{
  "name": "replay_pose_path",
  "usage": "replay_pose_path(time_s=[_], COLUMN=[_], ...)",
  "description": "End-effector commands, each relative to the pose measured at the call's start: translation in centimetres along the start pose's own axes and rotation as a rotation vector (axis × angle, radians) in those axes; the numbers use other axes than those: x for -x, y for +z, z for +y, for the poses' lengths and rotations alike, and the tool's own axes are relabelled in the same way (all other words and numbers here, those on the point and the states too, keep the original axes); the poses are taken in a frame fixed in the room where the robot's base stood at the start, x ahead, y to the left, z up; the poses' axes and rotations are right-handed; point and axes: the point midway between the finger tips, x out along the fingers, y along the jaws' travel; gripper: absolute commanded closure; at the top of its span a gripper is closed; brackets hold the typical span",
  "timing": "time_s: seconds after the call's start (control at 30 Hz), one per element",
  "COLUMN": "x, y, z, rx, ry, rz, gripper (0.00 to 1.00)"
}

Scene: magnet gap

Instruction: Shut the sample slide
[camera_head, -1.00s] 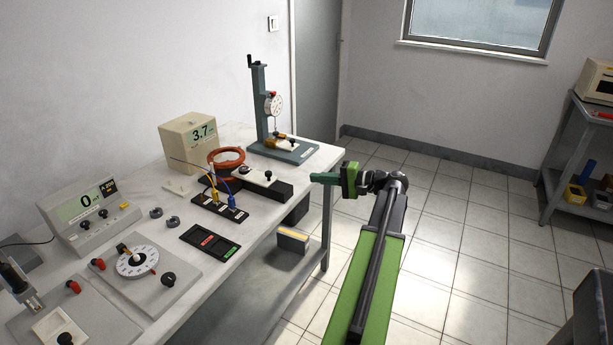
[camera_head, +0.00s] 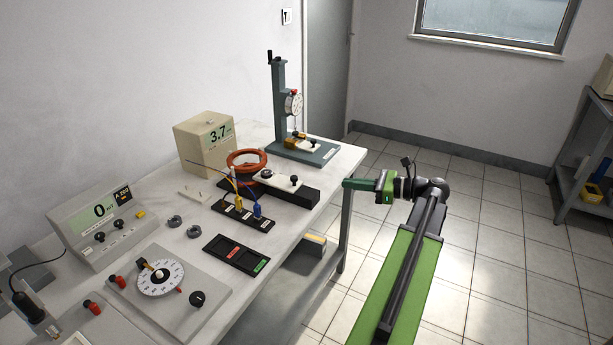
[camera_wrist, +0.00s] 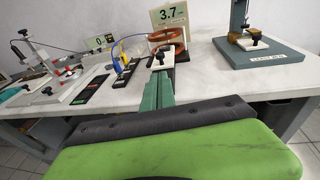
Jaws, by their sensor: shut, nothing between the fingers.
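The slide is a white plate (camera_head: 280,180) with a black knob (camera_head: 294,180), on a black base (camera_head: 300,194) beside the red-brown coil (camera_head: 246,161). The plate sticks out to the right of the coil. It also shows in the wrist view (camera_wrist: 160,62), straight beyond my fingers, with the coil (camera_wrist: 166,36) behind it. My gripper (camera_head: 346,183) is shut and empty, off the bench's right edge. In the head view its fingertips point left toward the base's right end, with a gap between them. In the wrist view my green fingers (camera_wrist: 158,92) partly hide the base.
A gauge stand (camera_head: 281,100) with another knobbed white plate (camera_head: 309,145) stands behind. A terminal strip (camera_head: 232,212) with blue and yellow plugs and a black tray (camera_head: 227,258) lie in front. The floor (camera_head: 460,250) right of the bench is clear.

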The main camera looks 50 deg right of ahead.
Motion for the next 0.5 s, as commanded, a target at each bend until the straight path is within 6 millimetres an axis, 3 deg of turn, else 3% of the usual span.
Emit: replay_pose_path(time_s=[0.17, 0.5], x=[-2.0, -9.8], y=[0.0, 0.0], z=[0.2, 0.6], rx=[0.004, 0.006], ry=[0.012, 0.024], rz=[0.0, 0.0], gripper=[1.0, 1.0])
